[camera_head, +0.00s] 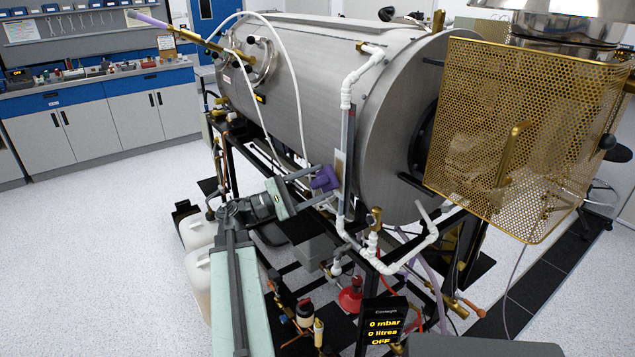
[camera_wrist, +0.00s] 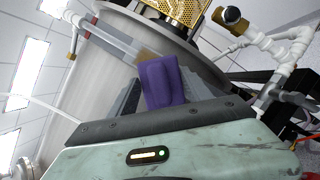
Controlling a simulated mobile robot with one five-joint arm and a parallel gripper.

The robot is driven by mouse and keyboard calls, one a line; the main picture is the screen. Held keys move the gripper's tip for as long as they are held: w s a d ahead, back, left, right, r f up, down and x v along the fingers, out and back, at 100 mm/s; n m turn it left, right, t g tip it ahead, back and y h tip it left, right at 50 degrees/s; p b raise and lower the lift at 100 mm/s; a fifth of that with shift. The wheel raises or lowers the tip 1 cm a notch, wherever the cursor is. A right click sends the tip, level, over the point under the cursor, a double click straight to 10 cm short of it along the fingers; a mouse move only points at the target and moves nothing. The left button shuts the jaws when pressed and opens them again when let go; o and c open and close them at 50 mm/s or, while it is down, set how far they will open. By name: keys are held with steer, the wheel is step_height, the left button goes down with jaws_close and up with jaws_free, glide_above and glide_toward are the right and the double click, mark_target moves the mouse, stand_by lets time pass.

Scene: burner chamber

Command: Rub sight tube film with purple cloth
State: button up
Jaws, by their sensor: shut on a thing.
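The purple cloth (camera_head: 326,178) is a small folded pad held between the fingers of my gripper (camera_head: 318,181). My gripper is shut on it, and the cloth (camera_wrist: 162,82) sticks out past the fingertips in the wrist view. The sight tube (camera_head: 349,135) stands upright in white pipe fittings at the front side of the steel chamber. The cloth is right beside the tube's lower middle; I cannot tell whether they touch. In the wrist view the tube (camera_wrist: 112,40) runs slantwise toward the cloth. A brownish patch (camera_wrist: 147,56) shows just behind the cloth, perhaps the film.
The large steel chamber (camera_head: 300,80) lies on a black frame behind the tube. A perforated brass guard (camera_head: 530,130) is at right. White pipework (camera_head: 400,255), a brass valve (camera_head: 375,222) and a display (camera_head: 384,325) are close below. Open floor (camera_head: 110,250) lies to the left.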

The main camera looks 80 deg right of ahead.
mark_target(333, 186)
steer(key=shift+s+d, duration=0.55)
steer(key=shift+s+a, duration=1.3)
steer(key=shift+a, duration=0.15)
steer(key=shift+d, duration=0.1)
steer(key=shift+d, duration=0.1)
